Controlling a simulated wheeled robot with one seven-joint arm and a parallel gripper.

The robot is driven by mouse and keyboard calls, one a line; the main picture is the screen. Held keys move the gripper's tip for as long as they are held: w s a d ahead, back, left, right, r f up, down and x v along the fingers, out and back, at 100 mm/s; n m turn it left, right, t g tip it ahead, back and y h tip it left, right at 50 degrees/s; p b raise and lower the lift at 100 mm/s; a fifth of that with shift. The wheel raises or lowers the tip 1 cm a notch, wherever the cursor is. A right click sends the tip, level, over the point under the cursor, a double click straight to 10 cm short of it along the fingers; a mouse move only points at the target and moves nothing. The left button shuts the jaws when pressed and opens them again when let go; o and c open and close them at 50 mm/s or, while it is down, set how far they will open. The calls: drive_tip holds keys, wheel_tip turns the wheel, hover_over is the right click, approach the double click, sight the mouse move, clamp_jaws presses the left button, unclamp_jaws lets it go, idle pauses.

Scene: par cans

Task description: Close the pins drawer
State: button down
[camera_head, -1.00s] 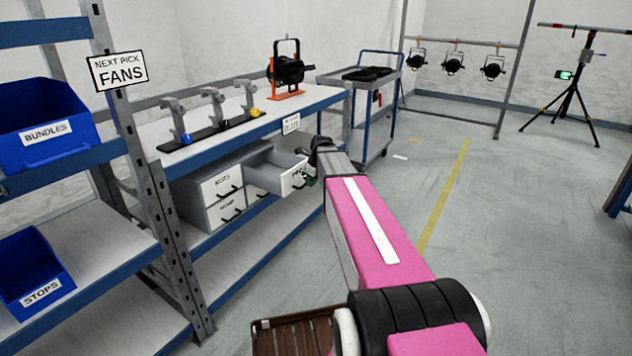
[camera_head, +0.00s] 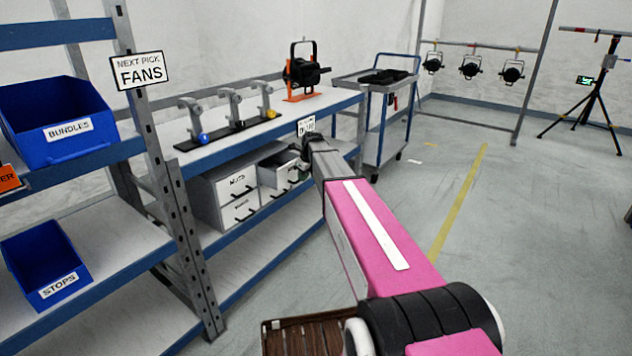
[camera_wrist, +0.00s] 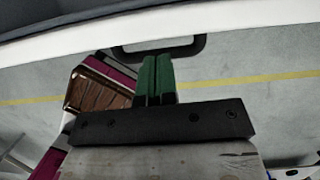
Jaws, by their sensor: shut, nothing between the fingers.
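A light grey drawer cabinet (camera_head: 222,198) sits on the shelf under the bench top in the head view. Its upper left drawer reads NUTS. The upper right drawer (camera_head: 277,174) still stands a little out, with part of its inside showing; its label is not readable and my arm partly hides it. In the wrist view, a pale drawer front (camera_wrist: 100,28) with a black bar handle (camera_wrist: 158,54) spans the top. My gripper (camera_wrist: 157,60) has its green fingers together and empty, tips at the handle; whether they touch it is unclear.
The bench top above holds a row of clamps (camera_head: 232,110) and a black lamp on an orange stand (camera_head: 302,70). A trolley (camera_head: 372,120) stands beyond the bench.

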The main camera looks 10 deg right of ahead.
drive_tip(key=w+a, duration=0.4)
drive_tip(key=w, duration=0.1)
drive_tip(key=shift+a, duration=0.35)
drive_tip(key=shift+d, duration=0.1)
drive_tip(key=shift+s+d, duration=0.25)
drive_tip(key=shift+s, duration=0.05)
drive_tip(key=s+d+f+v, duration=0.1)
drive_tip(key=s+d+v, duration=0.1)
drive_tip(key=v, duration=0.9)
drive_tip(key=t+y, duration=0.5)
approach(295, 175)
drive_tip(key=s+d, duration=0.2)
drive_tip(key=s, duration=0.1)
drive_tip(key=x, duration=1.1)
drive_tip(key=shift+w+a+r, duration=0.1)
drive_tip(key=shift+w+r, duration=0.1)
drive_tip(key=shift+w, duration=0.35)
drive_tip(key=shift+w+a+r, duration=0.2)
drive_tip(key=shift+w+a, duration=0.35)
drive_tip(key=shift+a, duration=0.1)
